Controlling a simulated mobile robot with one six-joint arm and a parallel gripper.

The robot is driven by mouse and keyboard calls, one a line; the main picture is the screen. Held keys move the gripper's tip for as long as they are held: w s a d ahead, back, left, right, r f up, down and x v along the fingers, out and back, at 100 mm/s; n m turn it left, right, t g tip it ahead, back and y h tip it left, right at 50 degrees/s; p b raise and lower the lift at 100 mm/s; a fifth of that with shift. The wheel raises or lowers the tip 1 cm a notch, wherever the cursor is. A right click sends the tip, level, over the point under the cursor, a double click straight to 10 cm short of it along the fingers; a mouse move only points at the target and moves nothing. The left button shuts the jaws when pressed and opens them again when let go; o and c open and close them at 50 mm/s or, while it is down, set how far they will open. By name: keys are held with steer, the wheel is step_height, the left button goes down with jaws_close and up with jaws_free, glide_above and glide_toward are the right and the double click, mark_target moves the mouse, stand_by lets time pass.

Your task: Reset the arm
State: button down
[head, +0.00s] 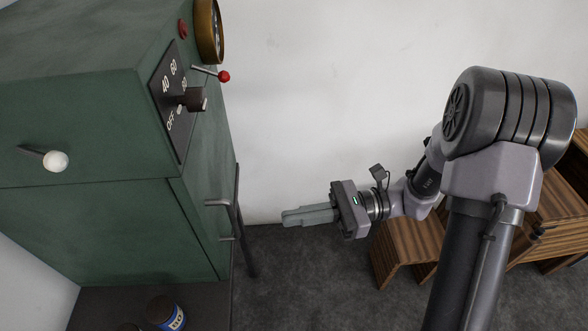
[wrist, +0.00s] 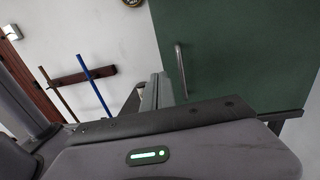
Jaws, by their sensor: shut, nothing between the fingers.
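My arm reaches in from the right in the head view. My gripper (head: 285,218) points left, with its fingers together and nothing between them. It hangs in open air to the right of the green cabinet (head: 95,225), apart from the cabinet's handle (head: 216,203). In the wrist view the gripper fingers (wrist: 158,92) point up the picture, with the green cabinet (wrist: 235,50) and its handle (wrist: 181,70) beyond them to the right.
The cabinet has a dial plate with a dark knob (head: 192,100), a red-tipped lever (head: 223,76), a gauge (head: 208,30) and a white-knobbed lever (head: 56,161). A wooden furniture piece (head: 405,250) stands behind my arm. Cans (head: 166,312) stand at the lower left. Grey floor lies below the gripper.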

steer(key=s+f+n+g+h+b, duration=0.15)
steer(key=s+n+h+b, duration=0.25)
steer(key=s+n+h, duration=0.4)
steer(key=s+d+r+n+t+h+b, duration=0.1)
steer(key=d+n+t+h+b, duration=0.2)
steer(key=d+t+h, duration=0.4)
steer(key=n+t, duration=0.1)
steer(key=t, duration=0.2)
steer(key=shift+s+d+r+h+b, duration=0.25)
steer(key=shift+d+r+h+b, duration=0.05)
steer(key=shift+d+r+h, duration=0.1)
